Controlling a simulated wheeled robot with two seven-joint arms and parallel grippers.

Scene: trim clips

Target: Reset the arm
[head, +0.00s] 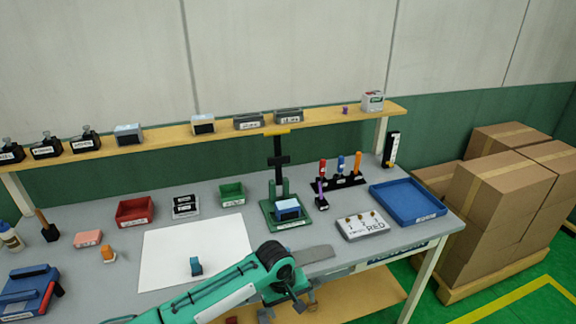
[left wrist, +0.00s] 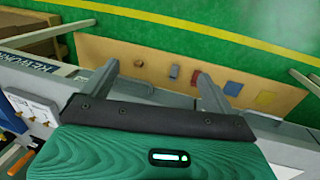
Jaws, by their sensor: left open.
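My left arm comes in from the bottom of the head view. Its left gripper (head: 297,298) is past the front edge of the grey table (head: 322,232). In the left wrist view the left gripper (left wrist: 160,82) is open, its two fingers apart with nothing between them. The fingers point out over a lower wooden shelf (left wrist: 150,62) and the green floor. My right gripper is in neither view.
Cartons (head: 500,195) are stacked at right.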

